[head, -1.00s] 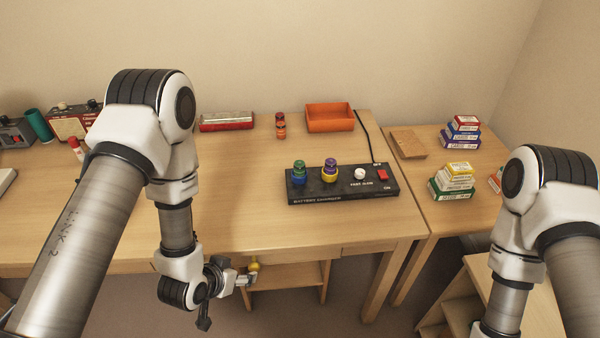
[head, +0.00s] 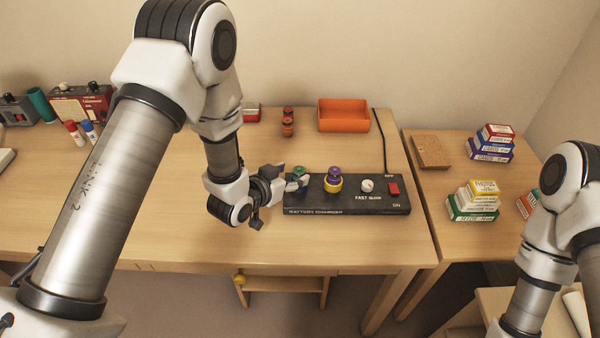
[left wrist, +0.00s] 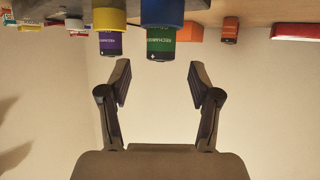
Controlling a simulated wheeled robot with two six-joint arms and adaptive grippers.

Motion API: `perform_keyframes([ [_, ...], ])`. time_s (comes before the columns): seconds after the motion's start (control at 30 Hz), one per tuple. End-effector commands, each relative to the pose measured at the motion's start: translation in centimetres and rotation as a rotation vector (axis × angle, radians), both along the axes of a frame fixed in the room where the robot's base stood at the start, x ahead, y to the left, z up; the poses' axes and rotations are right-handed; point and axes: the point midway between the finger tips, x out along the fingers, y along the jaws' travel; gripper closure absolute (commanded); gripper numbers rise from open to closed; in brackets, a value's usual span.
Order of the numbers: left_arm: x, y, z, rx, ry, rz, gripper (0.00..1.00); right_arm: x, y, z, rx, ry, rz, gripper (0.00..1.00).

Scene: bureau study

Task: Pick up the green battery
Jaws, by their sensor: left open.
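The green battery (head: 299,171) stands upright in a blue holder on the left part of the black battery charger (head: 345,208). In the left wrist view, which is upside down, the green battery (left wrist: 161,44) sits in its blue holder (left wrist: 162,12). My left gripper (head: 296,184) is at the charger's left end, close to the battery and partly covering its holder. Its fingers (left wrist: 160,72) are open and empty, with the green battery lined up between and just beyond the tips. My right gripper is out of view.
A purple battery (head: 334,173) stands in a yellow holder (head: 332,186) close to the right of the green one. The charger also has a white knob (head: 367,186) and red switch (head: 394,189). Red-orange batteries (head: 288,129) and an orange tray (head: 344,115) are behind.

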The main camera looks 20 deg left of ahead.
Motion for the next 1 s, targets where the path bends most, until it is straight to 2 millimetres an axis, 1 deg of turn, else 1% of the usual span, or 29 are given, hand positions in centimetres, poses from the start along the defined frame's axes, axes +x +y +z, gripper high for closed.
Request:
perform_keyframes([
  [0.07,1.3,-0.4,-0.5,0.001,0.000,-0.002,0.37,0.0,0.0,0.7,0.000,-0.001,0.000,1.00],
  [0.13,2.3,-0.7,-1.2,0.001,-0.001,-0.002,0.37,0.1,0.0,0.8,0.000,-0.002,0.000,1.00],
  [0.2,3.0,-0.9,-1.6,0.001,0.001,-0.001,0.37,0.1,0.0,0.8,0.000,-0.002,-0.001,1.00],
  [0.4,3.2,-1.0,-1.7,0.000,0.000,0.000,0.37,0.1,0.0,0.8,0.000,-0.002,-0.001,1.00],
  [0.43,3.2,-1.0,-1.7,0.000,0.001,0.000,0.41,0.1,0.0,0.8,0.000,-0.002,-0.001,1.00],
  [0.47,3.2,-1.0,-1.7,0.000,0.001,0.000,0.51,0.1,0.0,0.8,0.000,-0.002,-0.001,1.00],
  [0.5,3.2,-1.0,-1.7,0.000,0.001,0.000,0.65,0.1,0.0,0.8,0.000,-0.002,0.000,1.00],
  [0.57,3.2,-1.0,-1.7,0.000,0.001,0.000,0.87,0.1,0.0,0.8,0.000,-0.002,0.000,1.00],
  [0.6,3.2,-1.0,-1.7,0.000,0.001,0.000,1.00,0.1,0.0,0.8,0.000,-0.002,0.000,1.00],
  [1.0,3.1,-1.0,-1.6,0.001,0.002,0.000,1.00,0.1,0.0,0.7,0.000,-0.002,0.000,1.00],
])
